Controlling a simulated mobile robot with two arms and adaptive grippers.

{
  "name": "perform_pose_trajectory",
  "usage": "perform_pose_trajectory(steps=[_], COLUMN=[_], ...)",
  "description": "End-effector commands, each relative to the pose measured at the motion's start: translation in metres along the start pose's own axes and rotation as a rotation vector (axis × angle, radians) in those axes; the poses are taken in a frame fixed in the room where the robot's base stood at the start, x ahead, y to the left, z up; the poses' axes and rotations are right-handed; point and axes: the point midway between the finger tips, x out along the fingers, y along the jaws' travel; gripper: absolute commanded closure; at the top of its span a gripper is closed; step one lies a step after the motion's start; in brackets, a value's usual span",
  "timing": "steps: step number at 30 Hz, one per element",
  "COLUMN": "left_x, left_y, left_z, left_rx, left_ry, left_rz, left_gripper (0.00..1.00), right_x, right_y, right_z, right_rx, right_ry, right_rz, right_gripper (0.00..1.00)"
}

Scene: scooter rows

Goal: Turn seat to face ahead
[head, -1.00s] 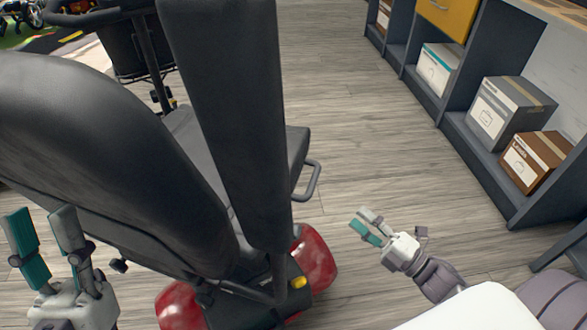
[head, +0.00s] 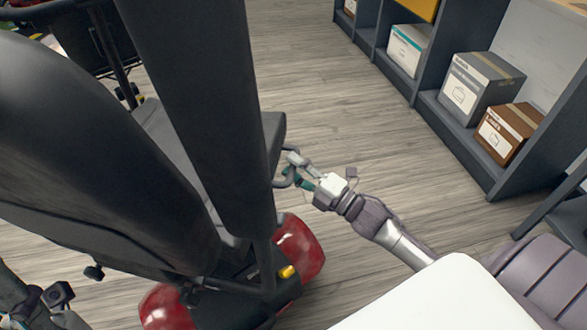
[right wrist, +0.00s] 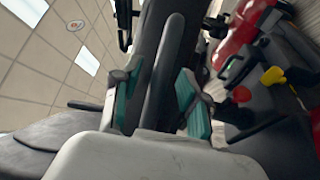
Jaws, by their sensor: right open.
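The scooter seat has a black backrest (head: 60,130) at the left of the head view, with another tall dark padded part (head: 205,110) beside it. The grey seat cushion (head: 170,140) shows partly between and behind them. A grey loop handle (head: 284,180) sticks out at the seat's right side. My right gripper (head: 296,172) is open at this handle; whether it touches is unclear. In the right wrist view its teal-padded fingers (right wrist: 158,100) stand apart with dark seat parts beyond. My left arm shows at the lower left corner, its fingers out of view.
The scooter's red rear body (head: 298,252) and a yellow lever (head: 287,272) are below the seat. A dark shelf (head: 455,140) with a grey box (head: 480,88) and a brown box (head: 508,133) stands at right. Wood floor between is clear.

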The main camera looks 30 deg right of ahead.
Motion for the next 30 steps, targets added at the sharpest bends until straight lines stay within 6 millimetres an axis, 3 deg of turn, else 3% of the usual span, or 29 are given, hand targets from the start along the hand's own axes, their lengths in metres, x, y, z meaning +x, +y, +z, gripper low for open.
perform_pose_trajectory(steps=[10,18,30], left_x=[-0.0009,-0.0010,-0.0012], left_y=[0.0001,0.0001,0.0000], left_z=[0.0004,0.0005,0.0006], left_rx=[0.000,-0.001,0.000], left_ry=[-0.001,-0.002,-0.002], left_rz=[0.000,0.000,0.000], left_gripper=[0.60,0.60,0.60], right_x=[0.0041,0.0039,0.0044], right_y=[-0.0002,-0.0003,-0.0007], right_z=[-0.0002,-0.0001,0.0004], right_rx=[0.000,0.000,0.000], right_ry=[0.000,0.000,0.002], right_rz=[-0.001,-0.001,-0.002], right_gripper=[0.57,1.00,1.00])
